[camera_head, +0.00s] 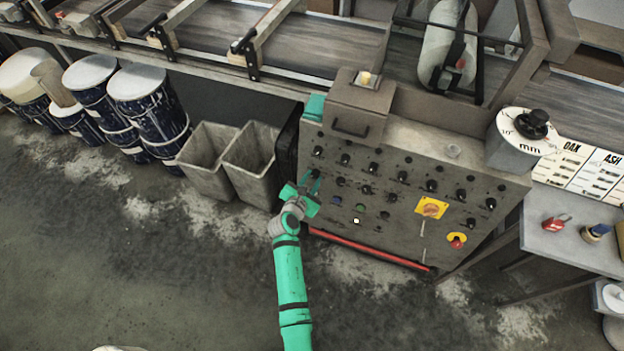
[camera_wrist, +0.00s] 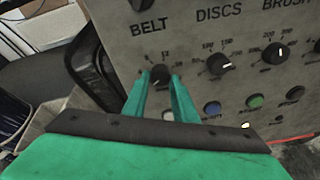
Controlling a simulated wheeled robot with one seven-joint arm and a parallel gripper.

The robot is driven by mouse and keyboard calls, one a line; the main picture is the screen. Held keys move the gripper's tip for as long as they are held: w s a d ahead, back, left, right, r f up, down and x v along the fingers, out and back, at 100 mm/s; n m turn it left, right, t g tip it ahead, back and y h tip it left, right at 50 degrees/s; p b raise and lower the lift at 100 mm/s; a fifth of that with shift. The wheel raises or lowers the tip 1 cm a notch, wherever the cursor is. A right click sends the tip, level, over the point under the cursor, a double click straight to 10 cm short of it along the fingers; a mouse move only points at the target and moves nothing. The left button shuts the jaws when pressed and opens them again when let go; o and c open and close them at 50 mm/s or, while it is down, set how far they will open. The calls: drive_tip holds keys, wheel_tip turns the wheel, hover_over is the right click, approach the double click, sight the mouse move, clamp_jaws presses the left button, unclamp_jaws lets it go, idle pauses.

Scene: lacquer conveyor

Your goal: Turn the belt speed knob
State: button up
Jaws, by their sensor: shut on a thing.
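The belt speed knob (camera_wrist: 160,75) is a small black dial on the grey control panel, in the lower row under the "BELT" label, with scale marks around it. My gripper (camera_wrist: 161,82) is shut on this knob, one green finger on each side. In the head view my gripper (camera_head: 310,184) reaches the left end of the panel (camera_head: 400,215) and hides most of the knob. The knob's pointer is hard to read between the fingers.
Right of the knob are the "DISCS" knob (camera_wrist: 219,64) and a third knob (camera_wrist: 275,52). Coloured buttons sit below them. Two grey bins (camera_head: 208,160) stand left of the panel. A yellow switch plate (camera_head: 431,208) is on its right half.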

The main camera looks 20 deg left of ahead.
drive_tip(key=shift+n, duration=0.4)
drive_tip(key=o, duration=1)
drive_tip(key=shift+o, duration=0.2)
drive_tip(key=v, duration=1)
drive_tip(key=shift+s+a+r, duration=0.2)
drive_tip(key=shift+s, duration=0.15)
